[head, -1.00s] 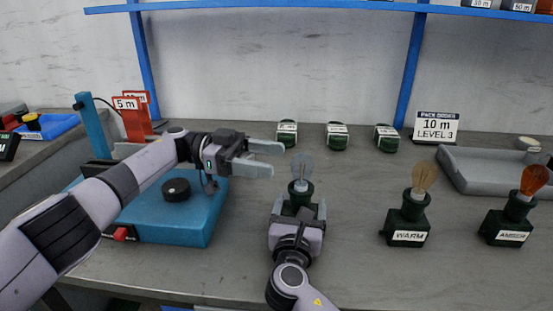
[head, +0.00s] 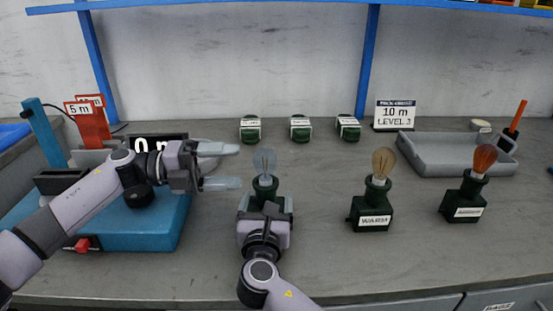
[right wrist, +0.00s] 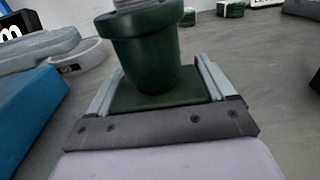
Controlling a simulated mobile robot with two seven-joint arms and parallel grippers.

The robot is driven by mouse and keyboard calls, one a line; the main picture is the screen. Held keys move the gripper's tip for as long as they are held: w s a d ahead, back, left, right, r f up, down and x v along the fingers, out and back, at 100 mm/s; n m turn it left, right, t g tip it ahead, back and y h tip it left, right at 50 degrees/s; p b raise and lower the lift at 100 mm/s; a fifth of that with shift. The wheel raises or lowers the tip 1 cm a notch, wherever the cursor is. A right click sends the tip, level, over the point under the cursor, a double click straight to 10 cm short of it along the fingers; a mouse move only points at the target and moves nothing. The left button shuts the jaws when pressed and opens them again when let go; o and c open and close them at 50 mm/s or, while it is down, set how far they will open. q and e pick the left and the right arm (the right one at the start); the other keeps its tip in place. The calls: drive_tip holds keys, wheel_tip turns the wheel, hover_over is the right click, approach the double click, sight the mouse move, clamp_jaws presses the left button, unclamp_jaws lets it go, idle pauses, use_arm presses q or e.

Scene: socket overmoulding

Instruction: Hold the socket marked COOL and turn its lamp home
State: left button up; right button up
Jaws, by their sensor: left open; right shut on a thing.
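A dark green socket (head: 266,187) with a clear, bluish lamp (head: 264,161) stands upright on the bench in the head view. Its label is hidden, so I cannot read COOL on it. My right gripper (head: 265,204) is shut on its square base, one finger on each side. In the right wrist view the socket (right wrist: 148,50) sits between the fingers, with the lamp's metal cap just showing at the top edge. My left gripper (head: 239,167) is open and empty, just left of the lamp, its fingers pointing at the glass without touching it.
The WARM socket (head: 371,208) and another lamp socket (head: 465,203) with an orange bulb stand to the right. Several green-and-white reels (head: 300,130) line the back. A grey tray (head: 440,172) is back right, a blue machine (head: 165,225) under my left arm.

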sight(277, 179)
use_arm(q)
drive_tip(key=d+m+t, duration=0.1)
drive_tip(key=d+m, duration=0.2)
drive_tip(key=m, duration=0.2)
drive_tip(key=d+r+m+t, duration=0.1)
drive_tip(key=d+m, duration=0.2)
drive_tip(key=m, duration=0.1)
drive_tip(key=d+m+t, duration=0.2)
drive_tip(key=d+m, duration=0.1)
drive_tip(key=m, duration=0.2)
drive_tip(key=shift+d+r+m, duration=0.2)
drive_tip(key=shift+d+m, duration=0.1)
drive_tip(key=shift+d, duration=0.1)
drive_tip(key=c, duration=1)
